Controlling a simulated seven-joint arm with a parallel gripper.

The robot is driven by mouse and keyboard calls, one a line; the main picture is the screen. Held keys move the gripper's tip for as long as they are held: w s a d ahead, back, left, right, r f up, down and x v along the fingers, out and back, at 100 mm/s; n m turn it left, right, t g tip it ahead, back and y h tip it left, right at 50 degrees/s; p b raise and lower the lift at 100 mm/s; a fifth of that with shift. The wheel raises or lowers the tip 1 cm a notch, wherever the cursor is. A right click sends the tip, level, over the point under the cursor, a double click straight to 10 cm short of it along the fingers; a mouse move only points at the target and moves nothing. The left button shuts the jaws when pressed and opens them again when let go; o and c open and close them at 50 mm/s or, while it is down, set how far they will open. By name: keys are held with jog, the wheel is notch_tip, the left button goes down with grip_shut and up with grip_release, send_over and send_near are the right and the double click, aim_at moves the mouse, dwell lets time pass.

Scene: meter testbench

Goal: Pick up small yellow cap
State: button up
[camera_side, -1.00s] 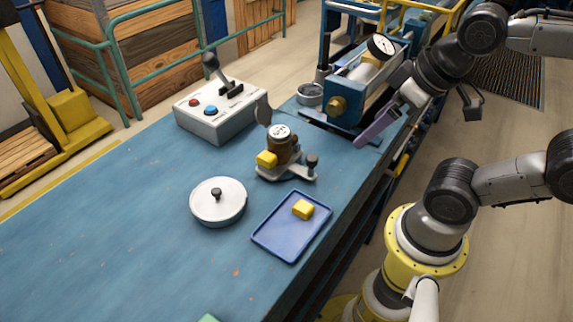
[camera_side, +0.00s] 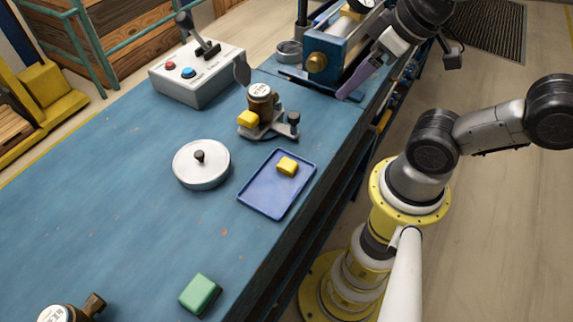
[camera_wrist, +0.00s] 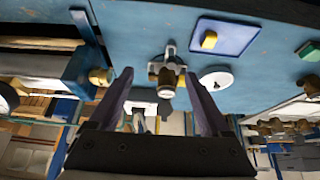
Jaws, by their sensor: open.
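A small yellow cap (camera_side: 287,166) lies on a shallow blue tray (camera_side: 262,203) on the bench. It also shows in the wrist view (camera_wrist: 209,40). A second yellow piece (camera_side: 248,118) is attached to the side of a brown meter (camera_side: 261,93) on a grey stand. My gripper (camera_side: 345,97), with purple fingers, is over the bench's right edge beside the blue machine, well apart from the tray. In the wrist view my gripper (camera_wrist: 159,73) is open with its two fingers spread and nothing gripped. The meter shows beyond and between the fingers.
A round white lid (camera_side: 201,172) with a black knob sits left of the tray. A green block (camera_side: 200,294) and another meter (camera_side: 65,311) are nearer the camera. A control box (camera_side: 195,75) with a lever and the blue machine (camera_side: 330,60) stand at the back.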

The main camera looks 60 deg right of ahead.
jog(key=m+g, duration=0.6)
jog(key=m, duration=1.2)
send_over(286, 165)
notch_tip(286, 165, down, 3)
notch_tip(286, 165, down, 12)
jog(key=shift+f, duration=0.25)
